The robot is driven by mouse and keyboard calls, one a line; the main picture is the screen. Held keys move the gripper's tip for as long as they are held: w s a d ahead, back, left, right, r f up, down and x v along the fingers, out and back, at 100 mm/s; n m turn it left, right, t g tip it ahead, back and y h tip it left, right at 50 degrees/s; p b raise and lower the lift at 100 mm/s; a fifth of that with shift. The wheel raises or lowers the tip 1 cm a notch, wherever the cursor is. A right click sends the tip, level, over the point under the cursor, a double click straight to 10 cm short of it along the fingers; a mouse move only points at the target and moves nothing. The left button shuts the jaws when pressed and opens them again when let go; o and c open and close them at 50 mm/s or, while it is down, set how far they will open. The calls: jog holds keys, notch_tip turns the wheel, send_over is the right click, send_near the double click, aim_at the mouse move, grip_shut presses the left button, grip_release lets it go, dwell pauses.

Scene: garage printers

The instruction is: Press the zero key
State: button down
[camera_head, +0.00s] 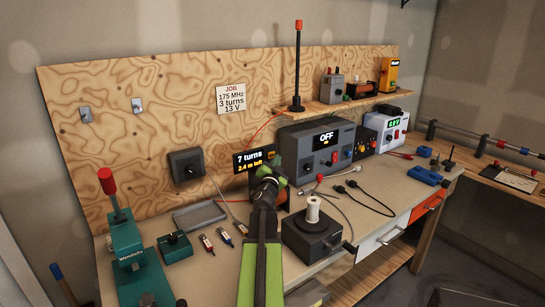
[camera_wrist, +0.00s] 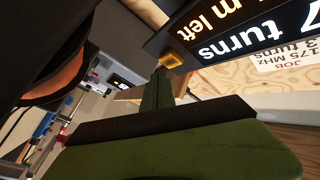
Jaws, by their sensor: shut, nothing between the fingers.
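A black counter display (camera_head: 247,161) stands on the bench against the plywood board and reads "7 turns, 2.4 m left". A small yellow key (camera_head: 271,155) sits at its right side; its label is not readable, and I take it for the zero key. My gripper (camera_head: 268,174) is shut and empty, right in front of the display's lower right part. In the wrist view the display appears upside down, and the yellow key (camera_wrist: 172,59) is just beyond the tip of my gripper (camera_wrist: 160,80). I cannot tell whether they touch.
A spool of wire (camera_head: 313,210) on a dark box stands right of my arm. A grey supply (camera_head: 318,148) reading "OFF" is behind it. A teal press (camera_head: 138,260) and a grey tray (camera_head: 200,216) are to the left. A job note (camera_head: 231,98) hangs above.

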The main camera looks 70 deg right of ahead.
jog(key=shift+w+d, duration=0.25)
jog(key=shift+w, duration=0.2)
jog(key=shift+w+d, duration=0.2)
jog(key=shift+w, duration=0.15)
dwell(0.7)
jog(key=shift+s+a, duration=0.1)
dwell(0.3)
jog(key=shift+s+a, duration=0.35)
jog(key=shift+s, duration=0.3)
jog(key=shift+s+a, duration=0.45)
jog(key=shift+s, duration=0.25)
jog(key=shift+s+a, duration=0.45)
jog(key=shift+s, duration=0.25)
jog(key=shift+s+a, duration=0.45)
jog(key=shift+s, duration=0.25)
